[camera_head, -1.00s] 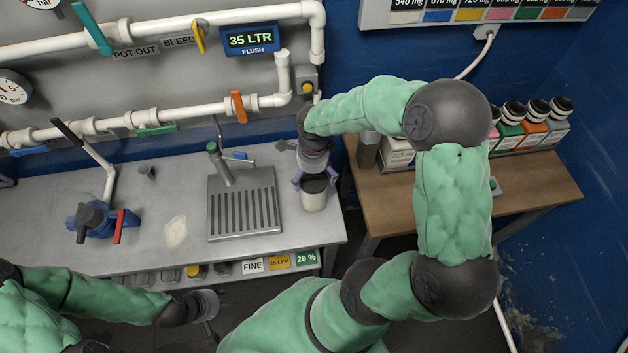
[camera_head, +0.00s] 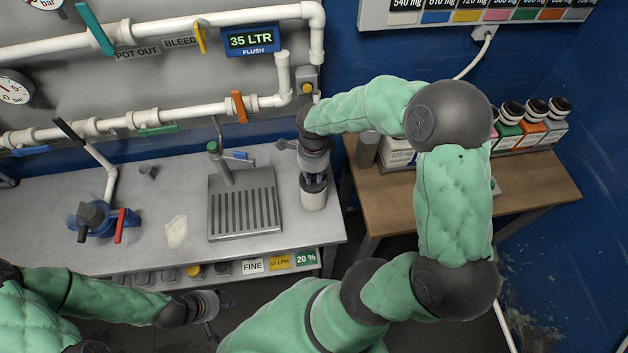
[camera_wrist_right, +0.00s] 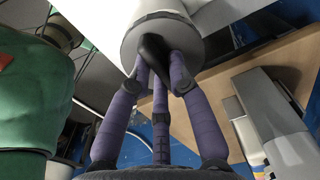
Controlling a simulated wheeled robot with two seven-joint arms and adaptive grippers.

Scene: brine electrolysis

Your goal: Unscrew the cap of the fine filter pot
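The fine filter pot (camera_head: 313,202), a pale cylinder with a dark top, stands upright at the right end of the grey bench. My right gripper (camera_head: 314,180) is straight above it, pointing down, fingers drawn together at its top. In the right wrist view the purple fingers (camera_wrist_right: 160,68) are closed around a black knob-like cap (camera_wrist_right: 152,48) on the pale round end of the pot (camera_wrist_right: 165,30). The fingers partly hide the cap, and its turn cannot be seen. My left gripper (camera_head: 215,312) hangs empty in front of the bench, its fingers seemingly spread.
A ribbed drain tray (camera_head: 243,210) with a tap (camera_head: 220,165) lies left of the pot. A blue clamp-like device (camera_head: 105,222) stands further left. A wooden table (camera_head: 530,185) with bottles is to the right, beyond a gap. White pipes run along the wall behind.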

